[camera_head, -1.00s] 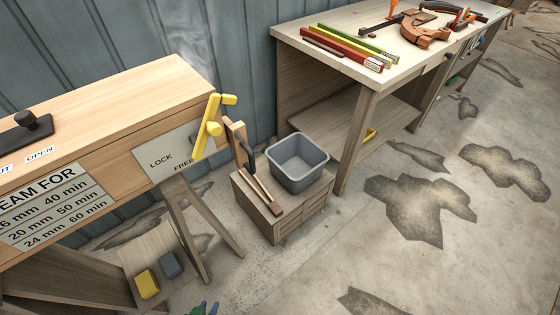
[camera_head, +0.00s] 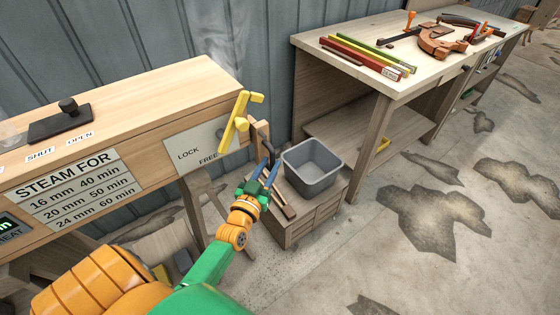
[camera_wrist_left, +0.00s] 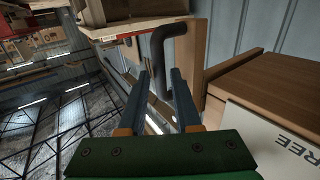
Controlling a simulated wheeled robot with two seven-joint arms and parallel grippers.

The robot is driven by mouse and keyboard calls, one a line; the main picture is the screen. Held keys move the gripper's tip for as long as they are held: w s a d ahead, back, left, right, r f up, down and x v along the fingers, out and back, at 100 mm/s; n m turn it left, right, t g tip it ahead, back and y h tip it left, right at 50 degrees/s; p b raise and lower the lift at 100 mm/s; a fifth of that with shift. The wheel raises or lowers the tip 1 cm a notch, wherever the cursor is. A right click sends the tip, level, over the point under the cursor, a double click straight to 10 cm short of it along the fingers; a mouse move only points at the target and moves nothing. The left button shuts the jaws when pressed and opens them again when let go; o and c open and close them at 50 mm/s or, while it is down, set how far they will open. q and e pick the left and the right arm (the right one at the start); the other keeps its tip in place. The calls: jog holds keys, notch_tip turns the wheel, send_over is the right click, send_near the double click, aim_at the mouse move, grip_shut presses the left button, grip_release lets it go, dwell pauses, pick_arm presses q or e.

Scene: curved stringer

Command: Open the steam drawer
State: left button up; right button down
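The wooden steam box (camera_head: 150,105) stands at the left in the head view, with LOCK and FREE marked near its right end. A yellow lever (camera_head: 238,121) stands tilted beside these marks. A dark curved handle (camera_head: 269,153) sits on a wooden end panel (camera_head: 257,133) just right of the lever. It also shows in the left wrist view (camera_wrist_left: 158,45). My left gripper (camera_head: 264,174) is open at the handle. In the wrist view the handle lies between and just beyond its blue fingertips; contact is unclear. My right gripper is out of view.
A grey bin (camera_head: 312,166) stands on a wooden crate (camera_head: 308,213) right of the gripper. A workbench (camera_head: 350,70) with coloured strips and clamps is at the back right. A black knob plate (camera_head: 60,120) is on the box top. The floor at right is clear.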

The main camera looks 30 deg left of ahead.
pick_arm(q)
jog(key=w, duration=0.2)
jog(key=shift+w+a+f, duration=0.1)
jog(key=shift+w+a, duration=0.2)
jog(key=shift+w, duration=0.05)
grip_shut()
dwell(1.1)
